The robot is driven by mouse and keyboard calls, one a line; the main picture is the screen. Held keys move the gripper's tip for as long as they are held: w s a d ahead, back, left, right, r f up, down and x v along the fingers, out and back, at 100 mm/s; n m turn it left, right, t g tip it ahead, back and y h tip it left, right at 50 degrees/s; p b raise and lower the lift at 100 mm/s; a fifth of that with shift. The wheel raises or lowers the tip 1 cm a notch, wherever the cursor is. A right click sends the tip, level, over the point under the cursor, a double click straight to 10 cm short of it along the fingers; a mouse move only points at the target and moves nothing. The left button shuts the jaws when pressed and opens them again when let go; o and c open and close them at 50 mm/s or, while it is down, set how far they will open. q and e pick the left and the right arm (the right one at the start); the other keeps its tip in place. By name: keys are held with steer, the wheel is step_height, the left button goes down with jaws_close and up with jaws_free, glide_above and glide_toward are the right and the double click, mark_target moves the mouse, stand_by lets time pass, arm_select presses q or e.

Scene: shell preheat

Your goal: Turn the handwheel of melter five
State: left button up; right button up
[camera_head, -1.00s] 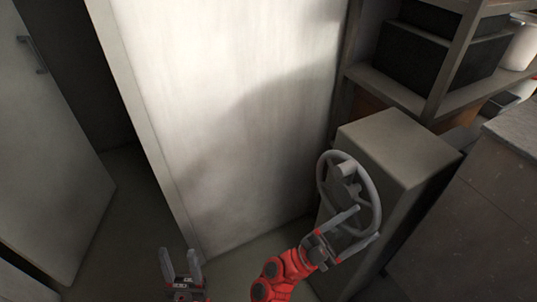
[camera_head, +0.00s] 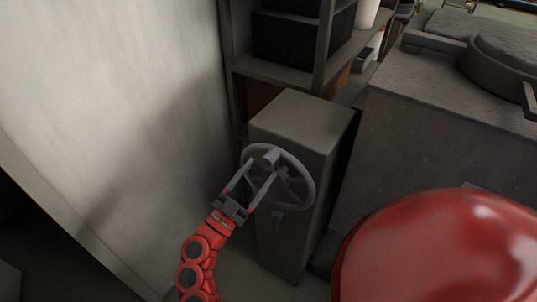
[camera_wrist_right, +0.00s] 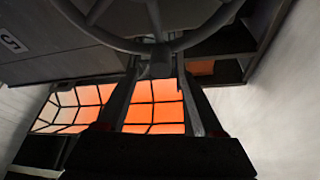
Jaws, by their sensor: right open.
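The grey spoked handwheel (camera_head: 305,172) is mounted on the side of a grey box-shaped cabinet (camera_head: 297,115). My right gripper (camera_head: 255,178) is open at the left part of the wheel, with its fingers pointing up toward the wheel's grip knob (camera_head: 265,158). In the right wrist view the knob (camera_wrist_right: 160,63) shows between the two fingertips (camera_wrist_right: 158,68), below the wheel's rim (camera_wrist_right: 205,32). I cannot tell whether the fingers touch it. A label that looks like a 5 (camera_wrist_right: 12,42) is on a grey panel there. My left gripper is out of view.
A tall pale panel (camera_head: 110,100) stands at the left. A shelf (camera_head: 275,72) with dark boxes is behind the cabinet. A large grey block (camera_head: 430,130) stands at the right. An orange glowing grid (camera_wrist_right: 150,105) shows behind the fingers in the wrist view.

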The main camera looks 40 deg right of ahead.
mark_target(266, 163)
steer(key=x, duration=0.5)
steer(key=shift+w+d+p, duration=0.1)
steer(key=shift+d+p, duration=0.1)
steer(key=shift+p, duration=0.15)
jaws_close()
stand_by(1.1)
